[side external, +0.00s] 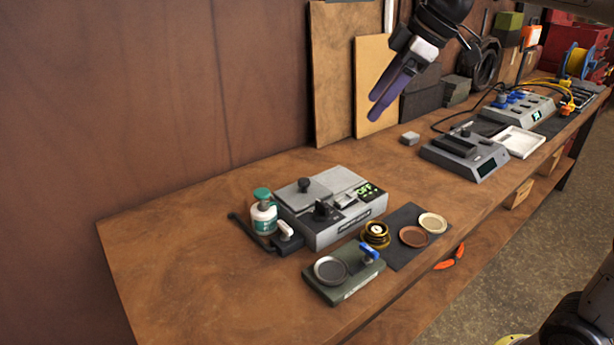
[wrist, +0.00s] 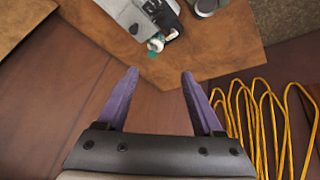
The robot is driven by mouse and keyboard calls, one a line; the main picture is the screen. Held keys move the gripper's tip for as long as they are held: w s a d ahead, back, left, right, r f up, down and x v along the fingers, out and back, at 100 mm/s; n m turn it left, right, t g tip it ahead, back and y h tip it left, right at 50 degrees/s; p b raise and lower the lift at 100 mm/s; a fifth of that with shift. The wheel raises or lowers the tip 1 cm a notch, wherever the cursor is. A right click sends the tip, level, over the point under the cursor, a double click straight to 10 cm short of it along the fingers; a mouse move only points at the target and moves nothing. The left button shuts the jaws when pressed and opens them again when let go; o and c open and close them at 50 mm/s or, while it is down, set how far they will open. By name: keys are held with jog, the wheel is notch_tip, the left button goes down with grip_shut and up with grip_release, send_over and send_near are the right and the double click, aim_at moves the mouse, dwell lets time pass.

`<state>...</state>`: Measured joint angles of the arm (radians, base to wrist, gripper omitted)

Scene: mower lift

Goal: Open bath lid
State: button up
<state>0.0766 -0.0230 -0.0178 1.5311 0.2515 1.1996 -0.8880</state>
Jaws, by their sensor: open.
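The bath is a grey box (side external: 345,230) with a green "OFF" display, standing on the wooden bench. Its flat grey lid (side external: 314,197) with a black knob (side external: 304,185) lies closed on the left part of its top. My gripper (side external: 374,107) is high above the bench, up and to the right of the bath, with purple fingers pointing down and left. In the wrist view my gripper (wrist: 158,75) is open and empty. Part of the bath (wrist: 125,12) shows at the top edge there, cut off by the frame.
A white and teal bottle (side external: 264,213) stands close against the bath's left side. In front are a green block with a round dish (side external: 331,270), a brass part (side external: 376,234) and a dark mat (side external: 401,255) with two discs. Boards (side external: 341,70) lean on the wall behind.

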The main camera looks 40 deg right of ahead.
jog(key=w+d+f+n, duration=0.15)
jog(key=w+f, duration=0.25)
jog(key=w, duration=0.7)
jog(key=m+g, duration=0.1)
jog(key=g, duration=0.1)
send_near(305, 180)
jog(key=shift+y, duration=0.4)
jog(key=x, duration=0.8)
jog(key=shift+w+d+f, duration=0.1)
jog(key=shift+d+f, duration=0.05)
jog(key=shift+f, duration=0.15)
grip_shut()
